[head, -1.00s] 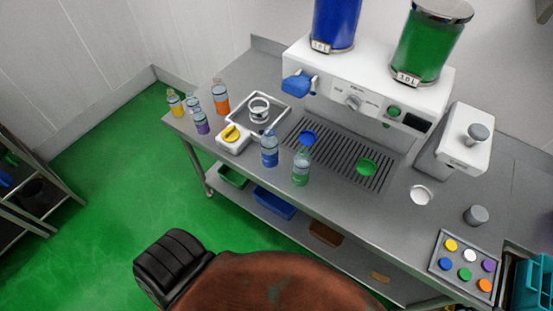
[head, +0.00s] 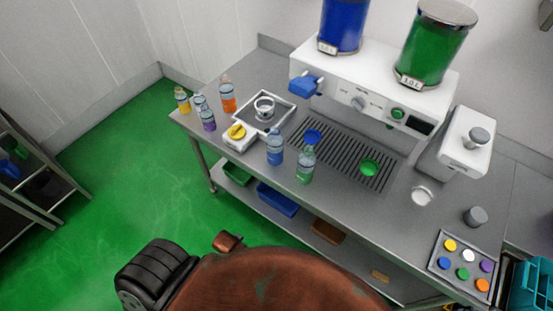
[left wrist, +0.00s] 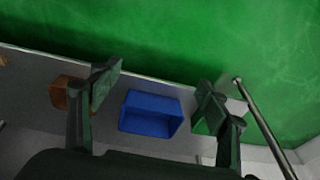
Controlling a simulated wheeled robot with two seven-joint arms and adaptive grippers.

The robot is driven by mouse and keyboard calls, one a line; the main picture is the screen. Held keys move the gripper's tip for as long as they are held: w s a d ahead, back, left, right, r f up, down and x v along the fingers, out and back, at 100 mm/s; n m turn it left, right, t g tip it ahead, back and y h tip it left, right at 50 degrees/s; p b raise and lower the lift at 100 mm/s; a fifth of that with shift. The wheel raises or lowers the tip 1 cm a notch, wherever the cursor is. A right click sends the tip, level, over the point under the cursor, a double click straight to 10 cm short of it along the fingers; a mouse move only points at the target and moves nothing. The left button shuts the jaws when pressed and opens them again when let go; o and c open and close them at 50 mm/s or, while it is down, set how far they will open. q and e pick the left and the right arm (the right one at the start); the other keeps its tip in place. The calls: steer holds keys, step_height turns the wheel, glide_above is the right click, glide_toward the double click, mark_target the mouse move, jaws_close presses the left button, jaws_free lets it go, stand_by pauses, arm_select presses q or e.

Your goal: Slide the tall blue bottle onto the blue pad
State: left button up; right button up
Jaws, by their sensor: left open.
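The tall blue bottle (head: 275,148) stands upright near the front edge of the steel table, left of the green bottle (head: 306,165). The round blue pad (head: 313,136) lies on the slatted drip grate, behind and to the right of the blue bottle, apart from it. My left gripper (left wrist: 158,94) shows in the left wrist view, open with nothing between its fingers. It faces down towards the lower shelf and the green floor. It is not visible in the head view, and my right gripper is in neither view.
A green pad (head: 370,168) lies farther right on the grate. The white dispenser (head: 357,85) stands behind it. A blue bin (head: 277,199) on the lower shelf also shows in the left wrist view (left wrist: 150,113).

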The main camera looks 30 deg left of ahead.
mark_target(276, 152)
arm_select(q)
steer(key=w+a+r+m+y+p, duration=0.1)
steer(key=w+r+m, duration=0.1)
steer(key=r, duration=0.8)
steer(key=w+a+r+m+y, duration=0.1)
steer(key=w+a+r, duration=0.1)
steer(key=r, duration=0.8)
steer(key=w+d+r+m+t+y, duration=0.1)
steer(key=w+r+m+t, duration=0.3)
steer(key=w+m, duration=0.4)
steer(key=w+d+r+m+t+y, duration=0.1)
steer(key=w+r+m+t+y, duration=0.3)
steer(key=w+m, duration=0.4)
steer(key=w+d+r+m+t+y, duration=0.2)
steer(key=w+r+m+t+y, duration=0.1)
steer(key=w+m, duration=0.6)
steer(key=shift+w+d+r+t, duration=0.1)
steer(key=shift+w+r+t, duration=0.1)
steer(key=shift+r, duration=0.25)
steer(key=shift+w+r+t, duration=0.2)
steer(key=shift+r, duration=0.2)
steer(key=shift+x, duration=3.75)
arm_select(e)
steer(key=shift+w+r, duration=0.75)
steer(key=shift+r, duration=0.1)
arm_select(q)
steer(key=shift+c, duration=0.7)
